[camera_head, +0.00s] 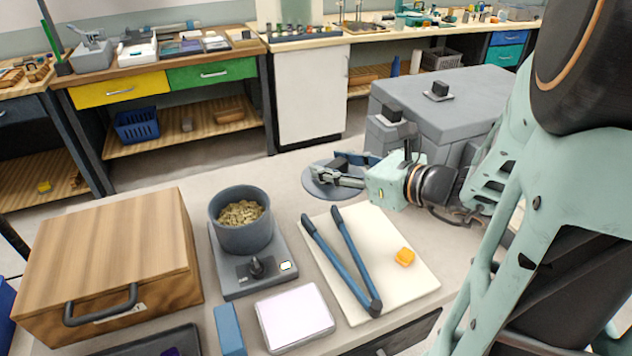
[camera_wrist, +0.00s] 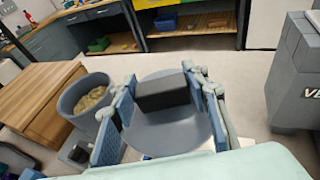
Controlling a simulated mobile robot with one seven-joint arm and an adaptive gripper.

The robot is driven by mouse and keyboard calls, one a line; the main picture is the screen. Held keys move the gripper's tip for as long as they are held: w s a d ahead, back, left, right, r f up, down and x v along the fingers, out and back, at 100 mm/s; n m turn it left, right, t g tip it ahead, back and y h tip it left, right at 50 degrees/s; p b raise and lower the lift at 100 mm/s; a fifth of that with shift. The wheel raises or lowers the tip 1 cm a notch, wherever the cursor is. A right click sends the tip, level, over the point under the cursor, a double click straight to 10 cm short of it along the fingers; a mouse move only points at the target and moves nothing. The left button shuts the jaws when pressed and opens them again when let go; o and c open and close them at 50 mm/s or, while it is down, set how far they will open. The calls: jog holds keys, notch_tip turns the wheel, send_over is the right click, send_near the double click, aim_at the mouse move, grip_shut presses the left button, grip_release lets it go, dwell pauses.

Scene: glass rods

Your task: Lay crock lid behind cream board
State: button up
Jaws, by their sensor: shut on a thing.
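The crock lid (camera_head: 317,187) is a grey disc with a dark block-shaped knob. My gripper (camera_head: 346,172) is shut on the knob, one finger on each side; the wrist view shows the lid (camera_wrist: 168,138) level below the knob (camera_wrist: 163,94). The lid is beyond the back edge of the cream board (camera_head: 346,292), near the table's far edge. I cannot tell whether it touches the table. The grey crock (camera_head: 241,236) stands open, full of tan pieces.
The crock stands on a grey scale-like base (camera_head: 228,284). A wooden box (camera_head: 108,262) is at left, and a white-topped pad (camera_head: 295,318) is in front. A large grey case (camera_head: 440,107) stands behind my gripper at right.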

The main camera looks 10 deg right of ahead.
jog(key=w+f+b, duration=0.2)
jog(key=w+f, duration=0.1)
jog(key=w, duration=0.1)
jog(key=w+a+f+b, duration=0.1)
jog(key=w+f+b, duration=0.1)
jog(key=w, duration=0.2)
jog(key=w+f+b, duration=0.3)
jog(key=w, duration=0.1)
jog(key=shift+a+f, duration=0.3)
jog(key=shift+a, duration=0.05)
jog(key=shift+w+f, duration=0.25)
jog(key=shift+w, duration=0.15)
jog(key=shift+w+a+f+b, duration=0.1)
jog(key=shift+w+f+b, duration=0.1)
jog(key=shift+f+b, duration=0.7)
jog(key=shift+w+f+b, duration=0.15)
jog(key=shift+f+b, duration=0.6)
jog(key=shift+f, duration=0.25)
jog(key=shift+f, duration=0.2)
jog(key=o, duration=1.3)
jog(key=shift+r, duration=0.1)
